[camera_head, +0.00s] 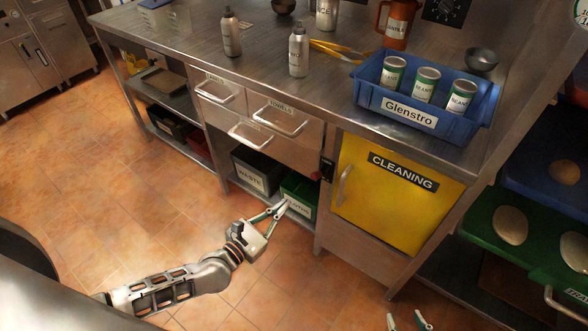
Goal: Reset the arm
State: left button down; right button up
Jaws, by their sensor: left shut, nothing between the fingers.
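My left arm reaches in from the lower left. Its gripper (284,206) is shut and empty, with its fingertips in front of the green bin (300,190) on the low shelf under the counter. I cannot tell whether the fingertips touch the bin. Only the fingertips of my right gripper (407,321) show at the bottom edge, spread apart with bare floor between them. The rest of my right arm is out of view.
A dark waste bin (257,172) stands beside the green bin. The yellow cleaning cabinet (386,190) is shut. Above, the steel counter (272,65) holds bottles and a blue crate (430,118) with cans. Green and blue boards (481,205) are at right. Tiled floor (110,200) is clear at left.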

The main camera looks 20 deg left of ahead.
pick_arm(q)
jog(key=s+d+f+m+g, duration=0.1)
jog(key=s+d+m, duration=0.3)
jog(key=m, duration=0.5)
jog(key=s+d+f+m+g, duration=0.1)
jog(key=s+d+m+g, duration=0.15)
jog(key=s+m, duration=0.5)
jog(key=s+a+f+m+g+y, duration=0.2)
jog(key=s+a+m, duration=0.6)
jog(key=m, duration=0.9)
notch_tip(320, 180, down, 2)
jog(key=shift+s+a+f+y+p, duration=0.15)
jog(key=shift+y+p, duration=0.2)
jog(key=shift+y, duration=0.75)
